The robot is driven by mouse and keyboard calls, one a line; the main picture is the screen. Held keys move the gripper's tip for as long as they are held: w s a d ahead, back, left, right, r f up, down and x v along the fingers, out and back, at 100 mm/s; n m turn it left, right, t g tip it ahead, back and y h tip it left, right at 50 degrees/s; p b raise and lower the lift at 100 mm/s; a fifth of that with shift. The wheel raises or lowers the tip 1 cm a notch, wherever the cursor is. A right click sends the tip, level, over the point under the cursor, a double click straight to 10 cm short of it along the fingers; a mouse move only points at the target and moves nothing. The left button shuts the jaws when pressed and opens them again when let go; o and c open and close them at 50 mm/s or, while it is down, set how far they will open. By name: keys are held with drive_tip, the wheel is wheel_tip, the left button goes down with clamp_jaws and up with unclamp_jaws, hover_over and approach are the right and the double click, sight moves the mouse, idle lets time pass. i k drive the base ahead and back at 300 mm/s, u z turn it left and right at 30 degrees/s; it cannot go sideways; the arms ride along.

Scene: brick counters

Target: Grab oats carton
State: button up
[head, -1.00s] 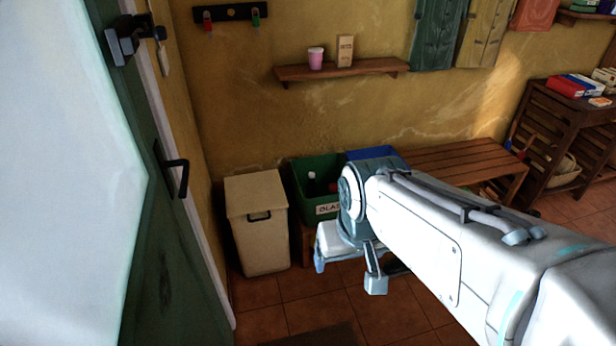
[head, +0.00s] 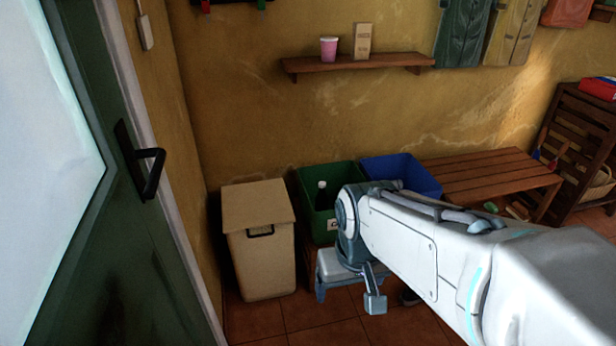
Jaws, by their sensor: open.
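A tan upright carton (head: 362,41), which looks like the oats carton, stands on a wooden wall shelf (head: 350,64). Its printing is too small to read. A pink cup (head: 328,48) stands just left of it. My gripper (head: 348,292) hangs low in front of the bins, well below the shelf and apart from the carton. Its jaws are open and nothing shows between them.
A beige lidded bin (head: 262,245) stands at left, beside a green crate (head: 345,174) holding a dark bottle and a blue crate (head: 412,172). A slatted bench (head: 490,178) is at right. A green door (head: 90,220) fills the left side. The wall below the shelf is clear.

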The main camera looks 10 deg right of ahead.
sight(361, 36)
drive_tip(key=z, duration=0.5)
drive_tip(key=i, duration=1.6)
drive_tip(key=z, duration=0.05)
